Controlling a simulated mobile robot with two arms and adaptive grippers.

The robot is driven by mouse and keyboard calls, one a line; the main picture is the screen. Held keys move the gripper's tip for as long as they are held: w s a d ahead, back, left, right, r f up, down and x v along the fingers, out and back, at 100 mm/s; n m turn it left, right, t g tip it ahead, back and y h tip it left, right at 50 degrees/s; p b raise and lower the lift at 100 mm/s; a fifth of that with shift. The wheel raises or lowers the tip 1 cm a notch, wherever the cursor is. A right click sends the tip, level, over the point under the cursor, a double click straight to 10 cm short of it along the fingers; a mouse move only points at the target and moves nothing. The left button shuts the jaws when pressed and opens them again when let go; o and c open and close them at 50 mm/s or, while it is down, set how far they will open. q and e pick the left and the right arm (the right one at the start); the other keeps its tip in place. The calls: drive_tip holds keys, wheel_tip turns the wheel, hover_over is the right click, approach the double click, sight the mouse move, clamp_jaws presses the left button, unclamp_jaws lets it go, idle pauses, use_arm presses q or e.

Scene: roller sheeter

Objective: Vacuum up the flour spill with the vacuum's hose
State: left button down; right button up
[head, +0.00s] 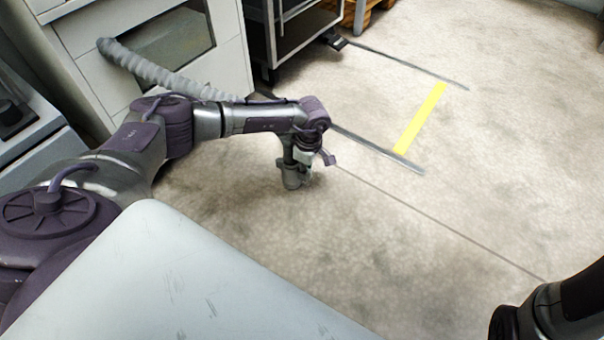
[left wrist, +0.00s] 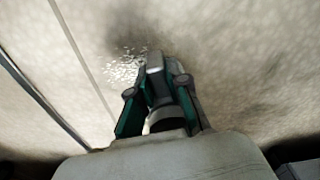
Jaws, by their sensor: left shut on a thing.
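My left gripper (head: 300,165) points down close to the floor, shut on the grey hose nozzle (head: 292,181). In the left wrist view the green fingers of the gripper (left wrist: 160,98) clasp the nozzle (left wrist: 156,72) from both sides. The flour spill (left wrist: 124,67) is a patch of white specks on the floor, just left of the nozzle tip and partly behind it. I cannot make out the spill in the head view. The ribbed grey hose (head: 150,68) runs from a pale cabinet-like unit (head: 82,35) and passes behind my left arm. My right gripper is out of view.
A dark open-framed cart (head: 290,35) stands at the back. Grey lines and a yellow strip (head: 420,118) mark the floor. A wooden pallet (head: 365,12) shows at the top. The concrete floor (head: 510,150) to the right is clear.

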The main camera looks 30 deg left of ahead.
use_arm(q)
drive_tip(key=shift+w+b, duration=2.95)
drive_tip(key=shift+w, duration=0.55)
wheel_tip(320, 180, up, 9)
drive_tip(key=p, duration=0.8)
drive_tip(key=shift+d, duration=0.25)
drive_tip(key=shift+r, duration=0.1)
